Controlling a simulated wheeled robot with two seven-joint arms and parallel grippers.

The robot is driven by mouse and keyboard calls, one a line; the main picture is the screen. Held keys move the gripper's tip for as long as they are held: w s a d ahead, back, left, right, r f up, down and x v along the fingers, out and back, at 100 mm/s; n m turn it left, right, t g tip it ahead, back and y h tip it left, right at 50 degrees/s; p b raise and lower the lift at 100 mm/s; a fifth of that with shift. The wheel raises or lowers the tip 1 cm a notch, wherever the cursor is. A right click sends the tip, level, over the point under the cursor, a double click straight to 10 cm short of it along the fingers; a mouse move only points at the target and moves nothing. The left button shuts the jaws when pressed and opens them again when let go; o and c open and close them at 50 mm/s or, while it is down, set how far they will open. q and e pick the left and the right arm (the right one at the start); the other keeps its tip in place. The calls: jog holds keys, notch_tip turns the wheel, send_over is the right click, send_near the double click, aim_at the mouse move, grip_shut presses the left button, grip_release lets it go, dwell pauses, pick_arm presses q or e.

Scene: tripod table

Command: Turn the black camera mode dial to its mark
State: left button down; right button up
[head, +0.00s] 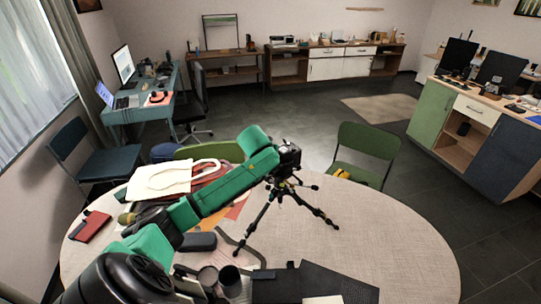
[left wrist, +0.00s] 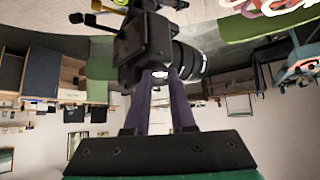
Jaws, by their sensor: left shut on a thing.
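The black camera (head: 290,155) stands upright on a black tripod (head: 283,203) on the round table (head: 370,235). In the left wrist view the camera (left wrist: 143,40) appears upside down, with its lens (left wrist: 189,58) pointing right. My left gripper (left wrist: 161,74) has its two dark fingers against the camera's top, closed with a narrow gap between them. The mode dial is between the fingertips and mostly hidden; only a small pale spot shows there. In the head view my green left arm reaches the camera from the left, and its fingertips are hard to make out. My right gripper is not in view.
A cream bag (head: 160,180), a red notebook (head: 91,226) and a dark case (head: 199,242) lie on the table's left side. Dark cups (head: 230,280) and a black mat (head: 325,283) are at the front. The table's right side is clear. A green chair (head: 366,150) stands behind.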

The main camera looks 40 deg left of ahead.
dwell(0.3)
pick_arm(q)
jog(key=c, duration=0.8)
grip_release()
jog(key=shift+o, duration=0.2)
jog(key=shift+s+a, duration=0.1)
